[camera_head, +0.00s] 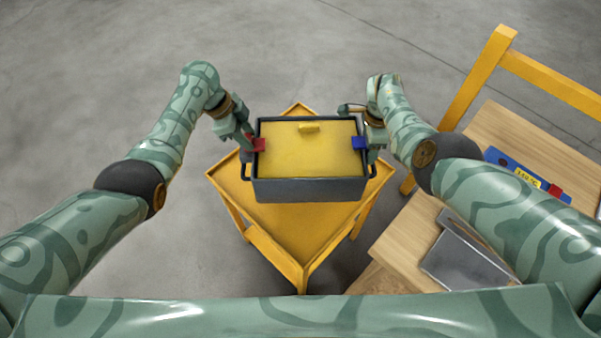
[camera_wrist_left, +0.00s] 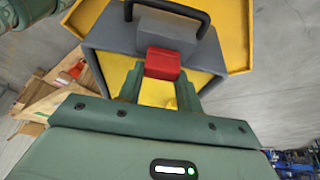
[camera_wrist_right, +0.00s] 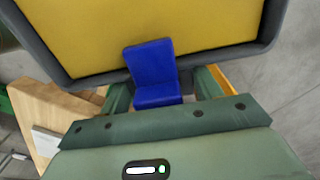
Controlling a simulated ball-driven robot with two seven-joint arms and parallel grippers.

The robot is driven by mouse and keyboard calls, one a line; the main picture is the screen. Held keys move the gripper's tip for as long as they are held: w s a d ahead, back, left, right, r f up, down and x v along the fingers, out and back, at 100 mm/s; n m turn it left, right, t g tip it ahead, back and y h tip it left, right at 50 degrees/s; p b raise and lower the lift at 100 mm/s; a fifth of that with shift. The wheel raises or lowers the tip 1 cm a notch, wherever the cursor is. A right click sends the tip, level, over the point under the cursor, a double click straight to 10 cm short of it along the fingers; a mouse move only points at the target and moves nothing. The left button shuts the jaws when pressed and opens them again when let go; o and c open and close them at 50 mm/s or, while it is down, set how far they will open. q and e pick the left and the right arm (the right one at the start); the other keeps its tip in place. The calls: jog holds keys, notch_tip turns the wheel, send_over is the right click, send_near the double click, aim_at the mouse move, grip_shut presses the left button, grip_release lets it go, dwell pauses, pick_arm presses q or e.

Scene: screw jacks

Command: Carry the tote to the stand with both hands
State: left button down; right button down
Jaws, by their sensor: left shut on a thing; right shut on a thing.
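The dark grey tote (camera_head: 305,190) with a yellow inner face (camera_head: 305,152) is in the middle of the head view, roughly level. A small yellow block (camera_head: 309,128) shows near its far rim. My left gripper (camera_head: 250,143) is shut on the red grip (camera_head: 259,145) at the tote's left side, which also shows in the left wrist view (camera_wrist_left: 162,64). My right gripper (camera_head: 368,143) is shut on the blue grip (camera_head: 359,142) at the right side, also in the right wrist view (camera_wrist_right: 154,75). The yellow stand (camera_head: 295,225) lies beneath the tote. I cannot tell whether they touch.
A wooden bench (camera_head: 415,230) with a yellow frame (camera_head: 475,80) stands to the right, close to my right arm. On it are a blue device (camera_head: 510,165) with a yellow label and a grey metal container (camera_head: 465,262). The concrete floor is clear at the left and back.

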pick_arm(q)
jog(key=shift+w+r, duration=0.1)
pick_arm(e)
jog(key=shift+w, duration=0.15)
